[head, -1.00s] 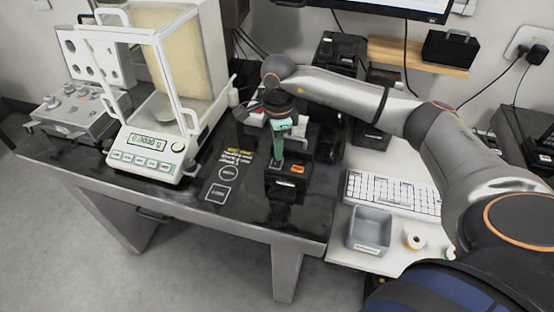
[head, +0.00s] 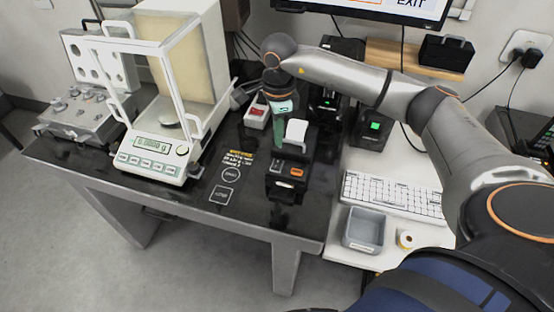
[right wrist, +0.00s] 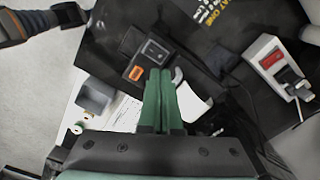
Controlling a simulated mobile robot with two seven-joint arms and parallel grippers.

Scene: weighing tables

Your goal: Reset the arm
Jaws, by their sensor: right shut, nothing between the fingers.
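My right gripper (head: 279,146) has green fingers and points down above the black table, behind a small black device (head: 287,181) with an orange button. The fingers are shut with nothing between them. In the right wrist view the shut green fingers (right wrist: 160,74) lie side by side, near the device with the orange button (right wrist: 135,72). A white piece (head: 296,131) shows just right of the fingers in the head view; I cannot tell whether it touches them. My left gripper is not in view.
A balance with a glass case (head: 150,158) stands on the left of the black table (head: 245,222). A red-and-white device (head: 257,113) is behind the gripper. A grey bin (head: 363,230), a tape roll (head: 405,239) and a keyboard (head: 393,194) are on the right.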

